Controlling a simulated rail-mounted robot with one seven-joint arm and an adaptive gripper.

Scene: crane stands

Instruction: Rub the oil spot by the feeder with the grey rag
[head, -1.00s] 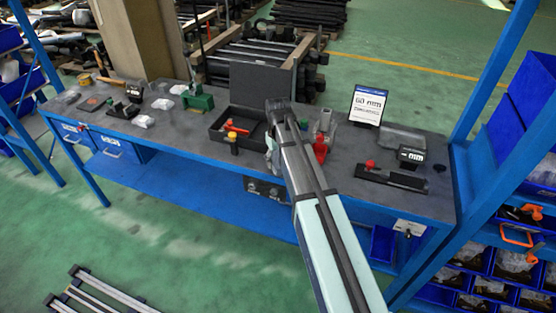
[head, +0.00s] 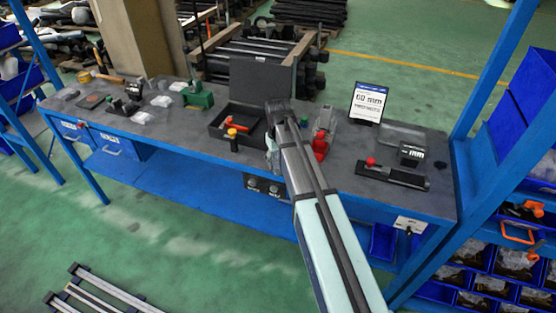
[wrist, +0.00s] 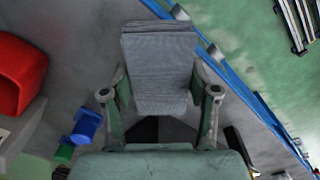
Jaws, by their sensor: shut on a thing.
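My gripper (wrist: 163,95) is shut on the grey rag (wrist: 160,60), a folded, ribbed cloth that sticks out past the fingertips in the wrist view. In the head view my arm hides most of the gripper; a pale grey-green part shows low beside the arm, over the middle of the bench (head: 215,148). Whether the rag touches the bench top cannot be told. I cannot make out the oil spot in either view. Which item is the feeder is also unclear; a red and grey device (head: 320,148) stands just right of my arm, and a large red part (wrist: 20,75) shows at left in the wrist view.
An open black case (head: 258,85) with a red-handled tool lies left of my arm. A green block (head: 197,97) is farther left. A sign (head: 367,103) and a black fixture with a red knob (head: 393,176) stand right. Blue and green cylinders (wrist: 85,128) are near the gripper.

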